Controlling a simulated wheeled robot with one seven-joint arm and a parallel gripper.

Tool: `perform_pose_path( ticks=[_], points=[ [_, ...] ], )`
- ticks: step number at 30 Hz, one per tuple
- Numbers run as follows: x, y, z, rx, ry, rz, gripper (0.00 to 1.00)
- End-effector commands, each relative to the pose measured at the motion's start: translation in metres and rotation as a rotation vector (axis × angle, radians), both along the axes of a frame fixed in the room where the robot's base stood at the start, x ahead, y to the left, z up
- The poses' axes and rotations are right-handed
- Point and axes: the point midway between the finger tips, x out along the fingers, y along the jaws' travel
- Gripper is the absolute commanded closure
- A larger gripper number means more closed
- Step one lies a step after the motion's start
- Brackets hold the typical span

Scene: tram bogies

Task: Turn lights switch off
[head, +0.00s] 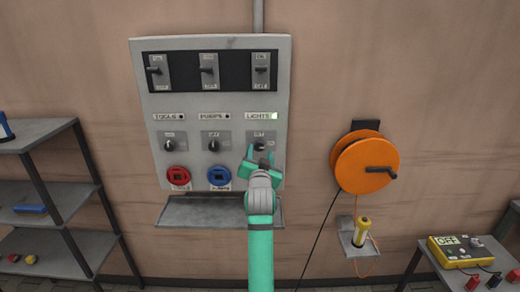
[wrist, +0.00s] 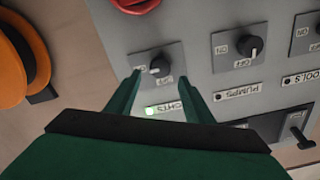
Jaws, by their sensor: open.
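The lights switch is a dark rotary knob (head: 260,146) on a grey plate, below the LIGHTS label (head: 257,116) in the head view. Beside that label a small lamp (head: 275,116) glows pale green. My gripper (head: 261,156) is open in front of the knob and hides part of its plate. In the wrist view, the picture is turned over; the knob (wrist: 160,67) shows between and just beyond the open fingers of my gripper (wrist: 161,82). Its white mark appears to face the ON side. Contact cannot be told.
The grey panel (head: 143,110) also carries the pumps knob (head: 213,145), tools knob (head: 169,146), three levers above, and red (head: 179,176) and blue (head: 219,176) sockets below. A shelf (head: 172,212) juts out underneath. An orange cable reel (head: 362,160) hangs to the right.

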Motion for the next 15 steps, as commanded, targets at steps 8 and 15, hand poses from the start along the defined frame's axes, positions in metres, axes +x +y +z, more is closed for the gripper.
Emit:
perform_pose_path(
  ticks=[8,15],
  points=[
    [0.035,-0.001,0.001,0.000,-0.001,0.000,0.52],
    [0.044,-0.001,0.000,0.000,0.000,-0.001,0.52]
  ],
)
